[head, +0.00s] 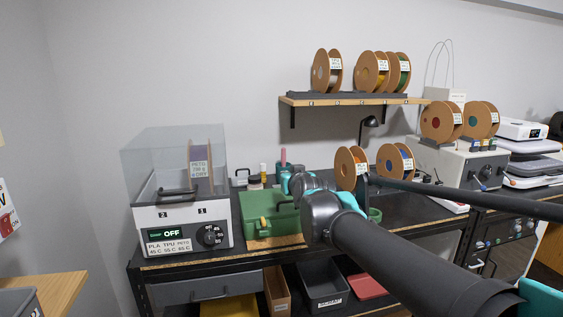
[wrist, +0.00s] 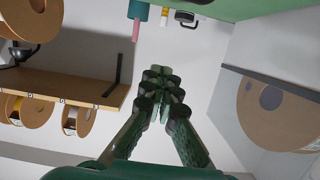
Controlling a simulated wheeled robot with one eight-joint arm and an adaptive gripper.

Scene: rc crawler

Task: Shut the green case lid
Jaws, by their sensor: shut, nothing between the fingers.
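The green case (head: 262,222) sits at the front of the dark bench, right of the filament dryer. My arm covers its right side in the head view, and I cannot tell the lid's angle there. A green surface, seemingly part of the case, crosses the top edge of the wrist view (wrist: 245,8). My gripper (wrist: 163,88) is shut and empty in the wrist view, its fingertips together and apart from that green surface. In the head view the fingers are hidden or too small to make out near the case.
The dryer (head: 180,218) with a clear cover stands left of the case. A pink-tipped tool (head: 283,157) and small bottle (head: 263,172) stand behind it. Spools (head: 351,168) stand to the right. A wall shelf (head: 350,101) with spools hangs above. Bins fill the lower shelf.

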